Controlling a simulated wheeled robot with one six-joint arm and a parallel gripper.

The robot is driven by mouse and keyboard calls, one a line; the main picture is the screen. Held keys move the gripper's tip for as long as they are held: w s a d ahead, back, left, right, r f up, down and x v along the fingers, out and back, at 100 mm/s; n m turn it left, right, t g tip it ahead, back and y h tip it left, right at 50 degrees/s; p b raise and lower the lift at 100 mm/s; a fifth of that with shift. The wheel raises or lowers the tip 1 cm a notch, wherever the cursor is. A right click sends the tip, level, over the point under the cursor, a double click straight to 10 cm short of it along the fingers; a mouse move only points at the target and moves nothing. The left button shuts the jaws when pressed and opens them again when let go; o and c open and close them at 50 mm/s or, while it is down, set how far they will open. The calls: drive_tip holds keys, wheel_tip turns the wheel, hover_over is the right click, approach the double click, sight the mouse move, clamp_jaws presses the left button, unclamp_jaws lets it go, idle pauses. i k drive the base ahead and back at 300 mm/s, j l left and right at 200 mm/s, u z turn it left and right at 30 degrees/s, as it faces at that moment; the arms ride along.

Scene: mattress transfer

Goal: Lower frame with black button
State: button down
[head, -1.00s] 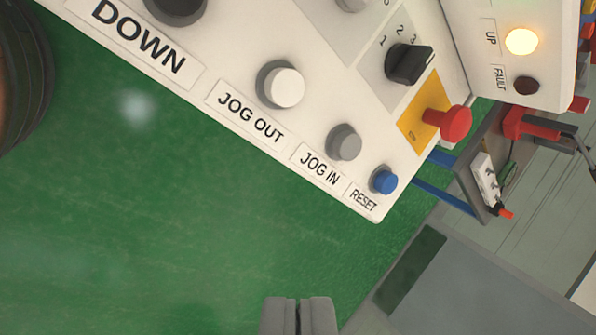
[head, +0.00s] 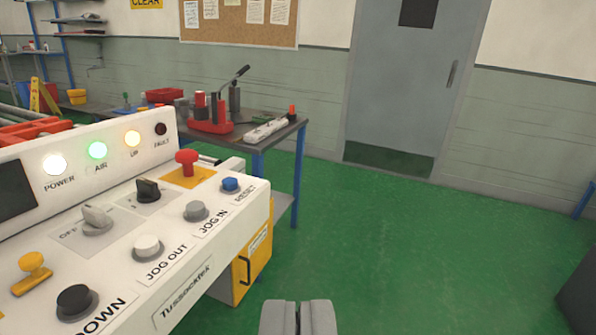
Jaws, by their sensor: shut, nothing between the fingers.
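The control panel (head: 185,262) fills the left of the head view, its white top sloping towards me. The black DOWN button (head: 77,301) is at the panel's lower left, beside its DOWN label. My gripper (head: 298,318) is at the bottom centre, shut and empty, to the right of the panel and apart from the button. The POWER (head: 55,164), AIR (head: 97,150) and UP (head: 132,138) lamps glow; the FAULT lamp (head: 160,129) is dark. The frame itself cannot be made out.
The panel also carries a red mushroom button (head: 186,162), a yellow knob (head: 32,272), a white JOG OUT button (head: 147,247), a grey JOG IN button (head: 196,211) and a blue RESET button (head: 230,185). A workbench (head: 262,137) stands behind. Green floor (head: 400,250) is clear at right.

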sight(76, 299)
drive_tip(key=u, duration=2.85)
drive_tip(key=z, duration=2)
drive_tip(key=k, duration=0.2)
drive_tip(key=l+u, duration=0.45)
drive_tip(key=l, duration=0.55)
